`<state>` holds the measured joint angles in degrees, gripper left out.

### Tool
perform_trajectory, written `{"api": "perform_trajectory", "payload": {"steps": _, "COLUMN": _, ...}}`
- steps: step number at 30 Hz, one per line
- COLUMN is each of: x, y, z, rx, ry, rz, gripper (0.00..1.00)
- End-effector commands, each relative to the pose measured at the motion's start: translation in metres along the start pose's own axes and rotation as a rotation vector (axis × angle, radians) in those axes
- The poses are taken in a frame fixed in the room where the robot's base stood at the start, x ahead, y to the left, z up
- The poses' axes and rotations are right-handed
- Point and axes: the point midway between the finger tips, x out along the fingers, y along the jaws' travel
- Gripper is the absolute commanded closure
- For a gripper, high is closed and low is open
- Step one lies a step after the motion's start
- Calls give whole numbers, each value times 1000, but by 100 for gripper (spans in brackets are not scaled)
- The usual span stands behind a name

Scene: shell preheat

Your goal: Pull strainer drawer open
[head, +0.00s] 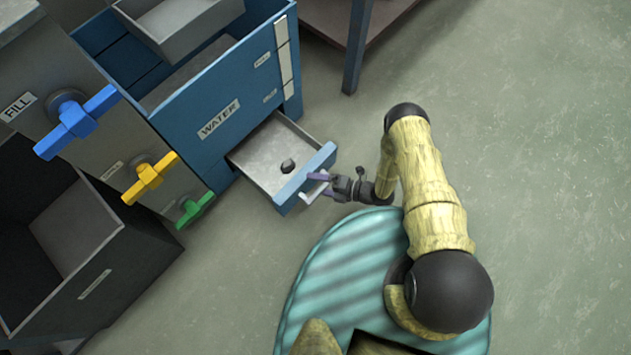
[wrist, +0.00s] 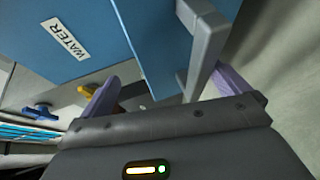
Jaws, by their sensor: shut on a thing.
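The strainer drawer (head: 270,160) stands out from the bottom of the blue cabinet marked WATER (head: 225,105). A small dark lump lies on its grey floor. Its blue front carries a pale grey bar handle (head: 313,193). My gripper (head: 322,183) is at that handle and shut on it. In the wrist view the grey handle (wrist: 207,50) lies by the right purple finger, and the left purple finger is further left. My gripper shows in the wrist view too (wrist: 165,92). The exact contact is partly hidden.
Blue (head: 78,122), yellow (head: 150,178) and green (head: 195,208) valve handles stick out from the grey unit at left. A dark open bin (head: 75,235) stands below them. A table leg (head: 356,45) stands at the top. The floor at right is clear.

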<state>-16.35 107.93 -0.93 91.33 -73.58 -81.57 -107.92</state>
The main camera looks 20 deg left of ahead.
Motion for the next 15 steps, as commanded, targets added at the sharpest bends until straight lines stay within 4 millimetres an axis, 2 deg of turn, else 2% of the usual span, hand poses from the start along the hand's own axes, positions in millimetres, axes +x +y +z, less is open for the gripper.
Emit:
{"api": "perform_trajectory", "payload": {"steps": 1, "x": -4, "y": 9, "z": 8, "rx": -15, "ry": -13, "rz": 20, "gripper": 18}}
{"api": "perform_trajectory", "payload": {"steps": 11, "x": -22, "y": 3, "z": 8, "rx": -16, "ry": -15, "rz": 17, "gripper": 20}}
{"api": "perform_trajectory", "payload": {"steps": 15, "x": -30, "y": 1, "z": 8, "rx": -16, "ry": -14, "rz": 16, "gripper": 25}}
